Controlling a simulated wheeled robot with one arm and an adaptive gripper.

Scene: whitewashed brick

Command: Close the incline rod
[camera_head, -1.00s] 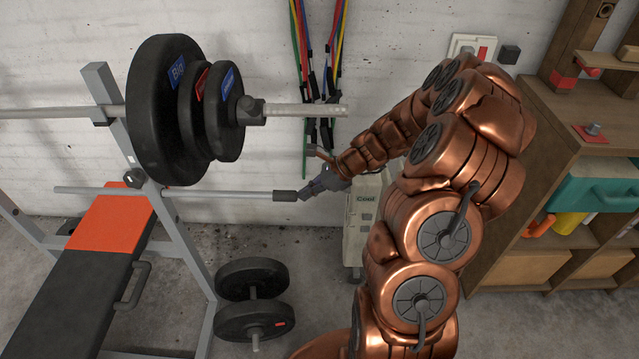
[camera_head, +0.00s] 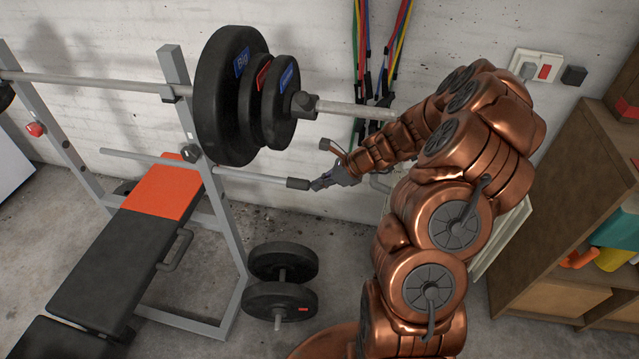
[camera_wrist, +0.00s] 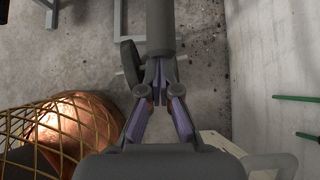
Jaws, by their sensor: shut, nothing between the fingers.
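The incline rod (camera_head: 255,177) is a thin grey bar that passes through the bench rack's upright (camera_head: 212,205) below the barbell. Its left end sticks out beyond the upright, and its right end has a black grip (camera_head: 297,183). My gripper (camera_head: 314,184) is shut and empty at the outer end of this grip, with the fingertips pointing at it. In the wrist view the grip (camera_wrist: 160,25) is straight ahead of the closed fingertips (camera_wrist: 159,64). They are touching or nearly touching; I cannot tell which.
A barbell with black plates (camera_head: 228,95) is above the rod. Bands (camera_head: 382,50) hang on the brick wall behind my arm. A wooden shelf (camera_head: 560,210) is at right.

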